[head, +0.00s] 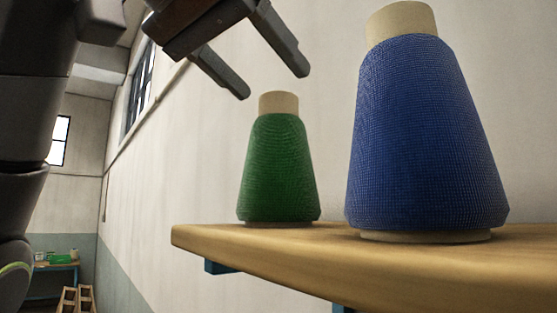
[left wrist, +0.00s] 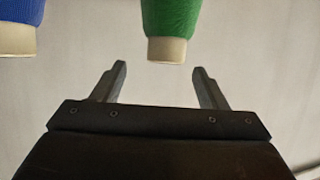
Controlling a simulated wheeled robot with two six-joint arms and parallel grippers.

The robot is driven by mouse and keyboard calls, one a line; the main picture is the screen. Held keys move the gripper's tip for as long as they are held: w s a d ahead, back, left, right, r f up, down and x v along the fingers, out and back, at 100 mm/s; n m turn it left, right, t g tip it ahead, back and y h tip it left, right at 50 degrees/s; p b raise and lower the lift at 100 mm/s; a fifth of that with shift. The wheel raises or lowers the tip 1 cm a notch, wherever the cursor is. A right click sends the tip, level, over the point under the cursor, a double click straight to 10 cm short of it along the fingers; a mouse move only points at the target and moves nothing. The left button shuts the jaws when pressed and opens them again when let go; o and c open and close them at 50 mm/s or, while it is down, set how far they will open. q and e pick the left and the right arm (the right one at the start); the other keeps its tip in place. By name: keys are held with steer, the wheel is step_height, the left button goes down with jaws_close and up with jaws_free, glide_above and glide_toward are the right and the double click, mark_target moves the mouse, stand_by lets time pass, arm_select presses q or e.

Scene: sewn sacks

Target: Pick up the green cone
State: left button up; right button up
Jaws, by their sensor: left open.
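The green cone (head: 279,168) stands upright on a wooden shelf (head: 300,262), with its pale top end (head: 278,103) bare. My left gripper (head: 277,86) is open and empty, above the green cone's top in the head view. In the left wrist view the green cone (left wrist: 170,18) shows at the top, its pale end just beyond and between the two open fingers (left wrist: 160,82). The fingers do not appear to touch it. My right gripper is in neither view.
A larger blue cone (head: 420,140) stands on the shelf to the right of the green one; it also shows in the left wrist view (left wrist: 17,38). A pale wall (head: 190,150) is behind. A table (head: 55,268) with small items stands far off at the lower left.

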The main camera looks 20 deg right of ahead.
mark_target(278, 98)
arm_select(q)
steer(key=shift+w+d+f+p, duration=0.1)
steer(key=shift+w+d+p, duration=0.2)
steer(key=shift+w+p, duration=0.1)
steer(key=p+x, duration=0.2)
steer(key=x, duration=0.1)
steer(key=shift+w+f, duration=0.2)
steer(key=shift+w, duration=0.05)
steer(key=shift+w+d+f, duration=0.2)
steer(key=shift+d+f, duration=0.05)
steer(key=shift+d, duration=0.05)
steer(key=shift+s, duration=0.15)
steer(key=shift+a, duration=0.1)
steer(key=shift+c, duration=1.2)
jaws_close()
steer(key=shift+r, duration=0.2)
